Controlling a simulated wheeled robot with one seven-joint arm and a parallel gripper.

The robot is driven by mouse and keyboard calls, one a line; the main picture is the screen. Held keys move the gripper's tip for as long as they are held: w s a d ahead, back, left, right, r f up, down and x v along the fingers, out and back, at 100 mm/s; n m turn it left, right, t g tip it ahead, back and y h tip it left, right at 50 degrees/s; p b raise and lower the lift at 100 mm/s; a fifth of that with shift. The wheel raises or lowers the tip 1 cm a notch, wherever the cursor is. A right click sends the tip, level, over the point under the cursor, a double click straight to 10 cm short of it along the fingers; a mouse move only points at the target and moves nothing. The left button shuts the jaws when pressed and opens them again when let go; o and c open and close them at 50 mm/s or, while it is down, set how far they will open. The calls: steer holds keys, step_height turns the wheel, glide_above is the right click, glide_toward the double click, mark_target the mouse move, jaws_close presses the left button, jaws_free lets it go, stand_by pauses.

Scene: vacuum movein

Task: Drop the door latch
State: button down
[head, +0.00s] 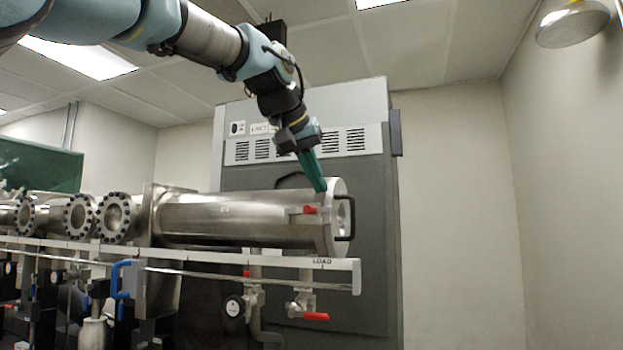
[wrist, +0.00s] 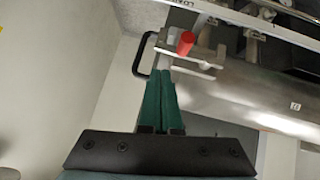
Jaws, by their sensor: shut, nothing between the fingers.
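The door latch (head: 309,210) is a metal bar with a red grip on the side of the chamber's end, and in the head view it lies about level. In the wrist view the latch's red grip (wrist: 186,42) stands just beyond my fingertips, beside metal plates. The round chamber door (head: 338,195) is at the right end of the steel tube and looks closed against it. It carries a black handle (head: 351,219). My gripper (head: 322,189) points down just above the latch, its green fingers together and empty. In the wrist view my gripper (wrist: 162,76) appears close to the latch; contact cannot be told.
The steel chamber tube (head: 235,218) runs left to bolted flanges. A white rail (head: 200,254) marked LOAD lies below it, with a red-handled valve (head: 315,316) underneath. A grey cabinet (head: 365,270) stands behind. A lamp (head: 573,25) hangs at upper right. Space right of the door is clear.

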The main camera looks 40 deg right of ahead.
steer(key=s+d+r+b+v, duration=0.1)
steer(key=b+v, duration=0.1)
steer(key=v, duration=0.9)
steer(key=w+a+f+n+t+y, duration=0.1)
steer(key=w+a+f+n+y, duration=0.3)
steer(key=w+f, duration=1.05)
steer(key=w+a+f+n+y, duration=0.1)
steer(key=w+a+f, duration=0.2)
steer(key=a+f, duration=0.45)
steer(key=w+a+f+y, duration=0.15)
steer(key=a+f, duration=0.35)
steer(key=f, duration=0.5)
steer(key=s+a+f+n+g+y, duration=0.1)
steer(key=s+a+f, duration=0.4)
steer(key=a+f, duration=0.7)
steer(key=s+a+f+n+g+y, duration=0.1)
steer(key=s+a+f+n, duration=0.2)
steer(key=a+f, duration=0.8)
steer(key=s, duration=0.2)
steer(key=shift+s+a+f+g, duration=0.4)
